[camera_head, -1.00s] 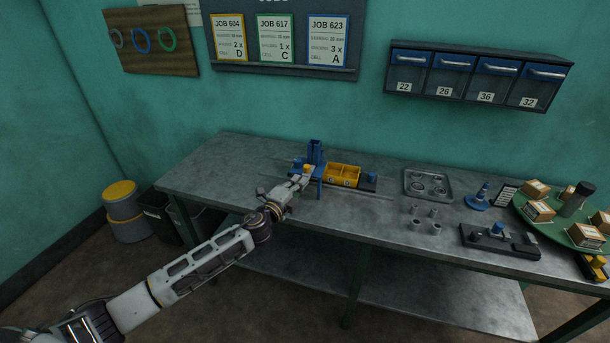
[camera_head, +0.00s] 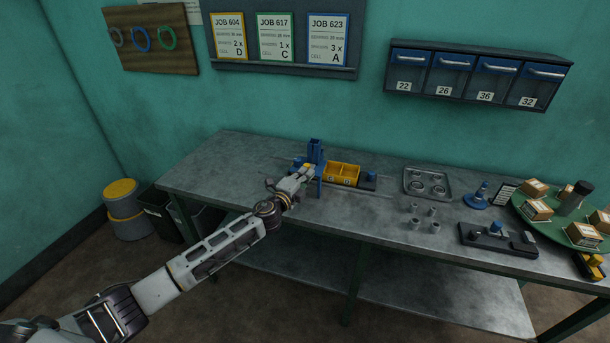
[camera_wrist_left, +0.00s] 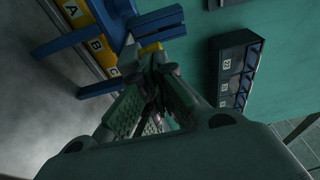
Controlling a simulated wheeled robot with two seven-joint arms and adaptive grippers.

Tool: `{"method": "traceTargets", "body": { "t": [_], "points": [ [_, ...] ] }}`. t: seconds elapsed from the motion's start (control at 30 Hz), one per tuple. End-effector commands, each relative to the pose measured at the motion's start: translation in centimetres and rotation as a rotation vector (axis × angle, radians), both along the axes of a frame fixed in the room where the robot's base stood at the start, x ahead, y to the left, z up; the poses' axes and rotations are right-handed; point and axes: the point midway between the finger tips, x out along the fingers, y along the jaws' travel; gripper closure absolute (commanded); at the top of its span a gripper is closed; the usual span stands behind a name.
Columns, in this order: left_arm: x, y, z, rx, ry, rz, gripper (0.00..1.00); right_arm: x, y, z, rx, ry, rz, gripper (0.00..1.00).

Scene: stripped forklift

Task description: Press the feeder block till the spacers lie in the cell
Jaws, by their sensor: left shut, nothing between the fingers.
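A blue feeder tower (camera_head: 315,152) stands upright on the bench, over a sliding yellow tray (camera_head: 343,170) with open cells. The left wrist view shows the tower's blue frame (camera_wrist_left: 158,22) and the yellow tray's edge (camera_wrist_left: 104,55) with letters A, B and C. My left gripper (camera_head: 305,172) is at the tower's near left side, its fingers shut and empty. Its fingertips (camera_wrist_left: 152,55) are close to a yellow block at the tower's foot (camera_wrist_left: 150,46); I cannot tell whether they touch. The spacers in the feeder are hidden. My right gripper is out of view.
A metal tray (camera_head: 428,184) with rings and several loose cylinders (camera_head: 415,222) lie to the right. A dark fixture (camera_head: 500,240) and a green turntable (camera_head: 560,226) with boxes stand further right. Job cards (camera_head: 277,40) and drawers (camera_head: 478,75) are on the wall. The bench's left end is clear.

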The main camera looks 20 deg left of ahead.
Motion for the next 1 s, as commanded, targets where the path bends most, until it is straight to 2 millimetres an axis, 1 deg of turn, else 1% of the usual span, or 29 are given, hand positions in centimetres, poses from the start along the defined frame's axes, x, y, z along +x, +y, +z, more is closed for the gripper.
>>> {"method": "traceTargets", "body": {
  "t": [0.17,0.27,0.6,0.7,0.8,1.0],
  "points": [
    [0.3,0.0,0.0,0.000,0.000,0.000,1.00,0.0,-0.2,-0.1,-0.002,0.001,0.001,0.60],
    [0.9,0.0,-0.1,0.000,0.000,0.001,1.00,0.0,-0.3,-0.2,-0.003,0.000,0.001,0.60],
    [4.4,-0.1,0.0,0.000,-0.002,0.003,1.00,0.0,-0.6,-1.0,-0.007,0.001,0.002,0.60],
    [5.2,-0.1,0.0,0.000,-0.001,0.002,1.00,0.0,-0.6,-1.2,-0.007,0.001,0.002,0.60],
    [5.6,-0.1,0.0,0.000,0.000,0.002,1.00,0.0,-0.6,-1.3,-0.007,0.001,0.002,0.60],
    [5.7,-0.1,0.0,0.000,0.000,0.002,1.00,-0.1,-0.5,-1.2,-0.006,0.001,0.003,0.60]
  ]
}}
